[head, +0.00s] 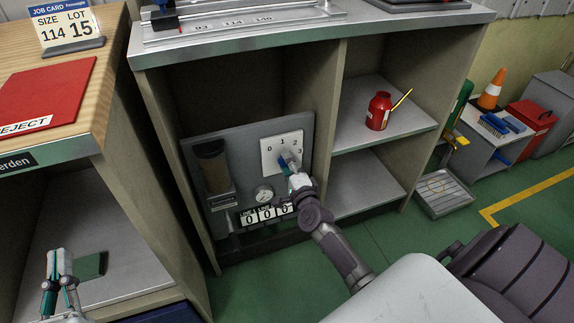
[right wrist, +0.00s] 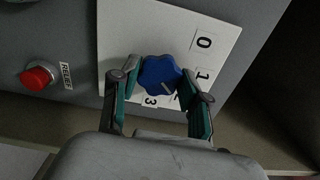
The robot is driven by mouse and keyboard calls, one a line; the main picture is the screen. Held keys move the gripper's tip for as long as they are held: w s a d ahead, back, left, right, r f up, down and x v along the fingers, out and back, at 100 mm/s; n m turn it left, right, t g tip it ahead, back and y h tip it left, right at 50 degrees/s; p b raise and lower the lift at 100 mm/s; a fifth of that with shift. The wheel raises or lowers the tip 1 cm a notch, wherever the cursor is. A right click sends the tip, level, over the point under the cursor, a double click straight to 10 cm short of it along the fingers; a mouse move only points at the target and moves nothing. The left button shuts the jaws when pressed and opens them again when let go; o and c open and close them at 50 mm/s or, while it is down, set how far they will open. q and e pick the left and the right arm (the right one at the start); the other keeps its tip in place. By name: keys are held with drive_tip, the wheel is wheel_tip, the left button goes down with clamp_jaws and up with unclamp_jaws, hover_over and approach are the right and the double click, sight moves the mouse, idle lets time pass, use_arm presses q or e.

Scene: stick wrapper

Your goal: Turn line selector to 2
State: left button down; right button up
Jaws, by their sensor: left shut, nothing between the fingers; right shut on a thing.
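The line selector is a blue knob (right wrist: 160,76) on a white dial plate (head: 267,153) marked 0, 1, 2 and 3, on a grey panel (head: 236,140) in the cabinet. In the right wrist view my right gripper (right wrist: 162,86) has its fingers on both sides of the knob and is shut on it. There, 0, 1 and 3 show, and the right-hand finger seems to hide the 2. A pale mark on the knob's lower edge lies between the 3 and that finger; its exact setting is unclear. My left gripper (head: 59,258) is shut and empty at lower left.
A red button (right wrist: 36,77) labelled RELIEF is on the panel. A gauge (head: 264,195) and LINE number windows (head: 266,214) sit below the dial. A red pot (head: 379,111) with a yellow stick stands on the right shelf. The wooden bench (head: 112,60) is at left.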

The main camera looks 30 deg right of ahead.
use_arm(q)
drive_tip(key=shift+s+r, duration=0.1)
drive_tip(key=shift+r, duration=0.15)
use_arm(e)
drive_tip(key=shift+m, duration=0.4)
drive_tip(key=o, duration=1.1)
drive_tip(key=shift+o, duration=0.2)
drive_tip(key=shift+s, duration=0.1)
drive_tip(key=v, duration=1.2)
